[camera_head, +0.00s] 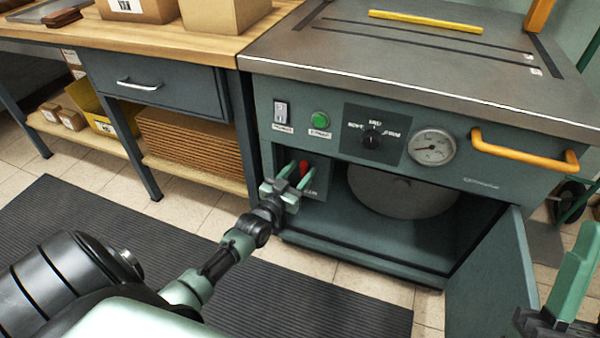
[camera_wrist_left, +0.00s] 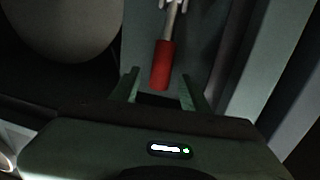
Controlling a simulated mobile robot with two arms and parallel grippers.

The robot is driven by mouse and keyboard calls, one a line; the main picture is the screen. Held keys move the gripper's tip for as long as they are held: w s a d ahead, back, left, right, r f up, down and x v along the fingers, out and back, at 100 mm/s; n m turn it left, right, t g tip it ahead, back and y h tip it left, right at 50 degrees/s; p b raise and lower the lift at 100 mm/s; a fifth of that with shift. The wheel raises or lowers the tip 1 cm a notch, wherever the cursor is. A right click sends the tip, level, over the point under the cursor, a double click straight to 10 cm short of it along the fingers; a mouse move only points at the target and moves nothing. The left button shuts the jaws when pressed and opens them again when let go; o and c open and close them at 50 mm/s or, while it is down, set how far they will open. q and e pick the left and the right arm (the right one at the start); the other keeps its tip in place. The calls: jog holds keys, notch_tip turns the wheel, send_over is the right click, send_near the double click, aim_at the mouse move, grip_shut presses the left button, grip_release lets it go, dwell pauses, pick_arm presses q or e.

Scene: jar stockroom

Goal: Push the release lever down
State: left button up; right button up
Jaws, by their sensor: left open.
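The release lever (camera_head: 303,169) has a red grip and sits on a small panel at the lower left of the green machine's front. In the left wrist view the lever's red grip (camera_wrist_left: 162,65) hangs from a metal rod, just beyond and between my fingertips. My left gripper (camera_head: 291,172) is open at the lever, its two green fingers on either side of the red grip in the head view. Its fingers also show in the left wrist view (camera_wrist_left: 161,88). Whether they touch the lever I cannot tell. Part of my right gripper (camera_head: 568,285) shows at the right edge.
The machine's open cavity holds a grey round vessel (camera_head: 402,194), right of the lever. An open door (camera_head: 492,285) stands at lower right. A yellow handle (camera_head: 524,151), a gauge (camera_head: 431,147) and a green button (camera_head: 320,119) are above. A wooden bench (camera_head: 170,42) stands left.

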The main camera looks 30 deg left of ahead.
pick_arm(q)
grip_shut()
dwell(1.4)
